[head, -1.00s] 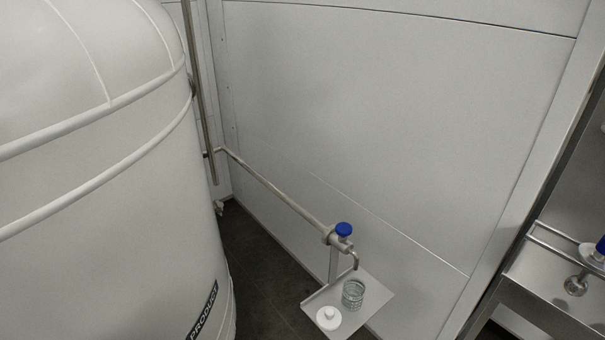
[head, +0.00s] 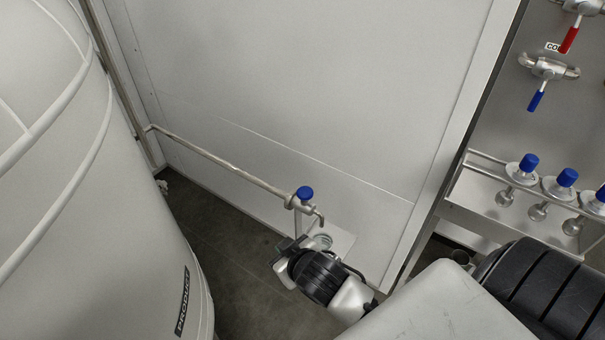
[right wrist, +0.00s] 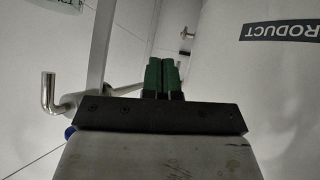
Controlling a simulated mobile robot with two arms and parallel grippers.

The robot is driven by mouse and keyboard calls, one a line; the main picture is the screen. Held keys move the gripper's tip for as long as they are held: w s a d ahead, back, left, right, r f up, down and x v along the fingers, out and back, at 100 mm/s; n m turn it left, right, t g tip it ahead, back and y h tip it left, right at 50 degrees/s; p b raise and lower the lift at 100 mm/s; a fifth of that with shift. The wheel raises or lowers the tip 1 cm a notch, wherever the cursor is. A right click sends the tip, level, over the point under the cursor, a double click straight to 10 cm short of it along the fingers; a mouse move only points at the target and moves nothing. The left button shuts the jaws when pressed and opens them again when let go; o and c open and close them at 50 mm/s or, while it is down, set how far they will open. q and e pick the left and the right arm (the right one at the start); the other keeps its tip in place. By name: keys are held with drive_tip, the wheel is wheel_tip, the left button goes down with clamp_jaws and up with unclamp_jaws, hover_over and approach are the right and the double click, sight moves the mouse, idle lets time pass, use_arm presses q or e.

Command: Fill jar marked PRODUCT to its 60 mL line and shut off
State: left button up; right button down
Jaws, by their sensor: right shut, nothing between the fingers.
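The glass jar (head: 323,241) stands on the small tray (head: 343,245) under the bent spout (head: 320,214); my right wrist hides most of it. Its marks and level cannot be read. The blue knob (head: 305,193) sits on the tap at the pipe's end. In the right wrist view, the spout (right wrist: 48,92) and part of the blue knob (right wrist: 70,132) show at the left. My right gripper (right wrist: 161,75) is shut and empty, with green fingertips, close to the tap and pipe. My left gripper is out of view.
The big white tank (head: 110,230) with a PRODUCT label (head: 182,302) fills the left. A thin pipe (head: 220,161) runs along the wall panel to the tap. The white lid is not visible.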

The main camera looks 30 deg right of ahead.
drive_tip(key=w+a+r+n+t+y, duration=0.2)
drive_tip(key=w+r+t, duration=0.25)
drive_tip(key=r, duration=0.25)
drive_tip(key=w+a+r+n+t+y, duration=0.2)
drive_tip(key=w+a+r+t+y, duration=0.1)
drive_tip(key=w+r, duration=0.3)
drive_tip(key=s+a+r+n+g+y+p, duration=0.1)
drive_tip(key=a+r+n+g+y, duration=0.3)
drive_tip(key=r+n+g+y, duration=0.3)
drive_tip(key=s+a+r+n+g+y+p, duration=0.1)
drive_tip(key=a+r+n+g+y, duration=0.3)
drive_tip(key=r+n+y, duration=0.4)
drive_tip(key=s+d+f+n+g+h, duration=0.1)
drive_tip(key=d+g+h, duration=0.7)
drive_tip(key=d+h, duration=0.9)
drive_tip(key=d+p, duration=0.1)
drive_tip(key=d, duration=0.6)
drive_tip(key=shift+s+d+f, duration=0.15)
drive_tip(key=shift+d, duration=0.05)
drive_tip(key=shift+g, duration=0.25)
